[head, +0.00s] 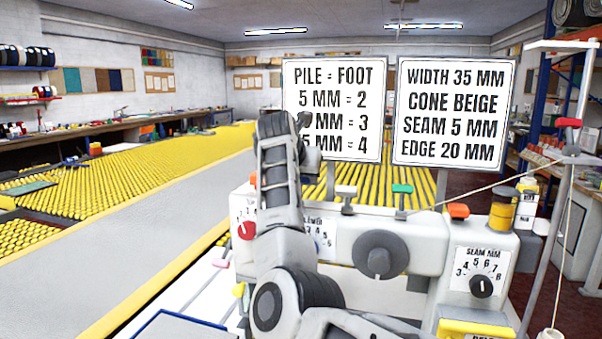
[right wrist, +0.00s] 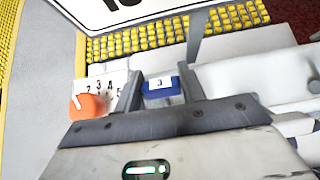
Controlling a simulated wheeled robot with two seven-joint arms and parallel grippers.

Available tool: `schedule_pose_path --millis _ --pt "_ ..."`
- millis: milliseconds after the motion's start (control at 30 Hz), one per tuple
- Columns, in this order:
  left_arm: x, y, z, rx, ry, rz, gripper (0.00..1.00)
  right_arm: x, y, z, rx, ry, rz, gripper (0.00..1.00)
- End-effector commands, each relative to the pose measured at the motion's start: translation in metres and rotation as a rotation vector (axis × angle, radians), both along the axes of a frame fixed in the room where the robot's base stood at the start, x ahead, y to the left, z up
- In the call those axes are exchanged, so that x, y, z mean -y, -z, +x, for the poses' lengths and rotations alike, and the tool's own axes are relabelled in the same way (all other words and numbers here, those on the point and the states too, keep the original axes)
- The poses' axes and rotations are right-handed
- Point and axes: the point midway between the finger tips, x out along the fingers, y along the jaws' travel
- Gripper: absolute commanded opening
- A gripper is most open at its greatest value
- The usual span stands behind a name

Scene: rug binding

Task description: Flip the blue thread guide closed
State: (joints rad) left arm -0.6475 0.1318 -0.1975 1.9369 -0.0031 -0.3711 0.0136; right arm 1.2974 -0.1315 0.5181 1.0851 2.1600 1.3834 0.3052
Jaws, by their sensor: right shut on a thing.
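The blue thread guide (right wrist: 159,89), a small block with a white label reading 3, sits between the two dark fingers of my right gripper (right wrist: 160,76) in the right wrist view. The right gripper is shut on it. In the head view my right arm rises in front of the machine's left part, its gripper (head: 301,124) overlapping the left sign, and the blue guide is hidden there. Whether the guide is tilted or flat I cannot tell. A white guide (head: 346,192), a green guide (head: 402,189) and an orange guide (head: 458,211) stand along the machine top. My left gripper is not in view.
The white machine (head: 425,258) carries a large grey knob (head: 380,255), a red dial (head: 246,229) and a seam dial (head: 481,285). Two signs (head: 455,112) stand behind it. A thread runs to the stand (head: 568,180) at right. The grey rug (head: 150,215) lies left.

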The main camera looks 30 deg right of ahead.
Motion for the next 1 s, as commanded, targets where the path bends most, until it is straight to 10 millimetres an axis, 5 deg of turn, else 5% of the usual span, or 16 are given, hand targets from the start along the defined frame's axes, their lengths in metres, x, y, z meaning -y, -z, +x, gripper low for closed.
schedule_pose_path --millis 33,67,133,567,1000 --pt "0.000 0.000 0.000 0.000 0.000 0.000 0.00 0.000 -0.001 0.000 0.003 0.000 -0.001 0.17" --pt "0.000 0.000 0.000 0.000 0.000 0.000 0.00 0.000 -0.001 0.000 0.003 0.000 -0.001 0.46" --pt "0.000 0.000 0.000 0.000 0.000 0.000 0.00 0.000 -0.001 0.000 0.003 0.000 -0.001 0.62" --pt "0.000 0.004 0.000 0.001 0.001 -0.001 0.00 -0.008 -0.007 -0.005 0.006 -0.002 0.000 0.62" --pt "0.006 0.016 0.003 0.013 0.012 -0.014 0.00 -0.066 -0.070 -0.055 0.008 -0.003 0.000 0.62"
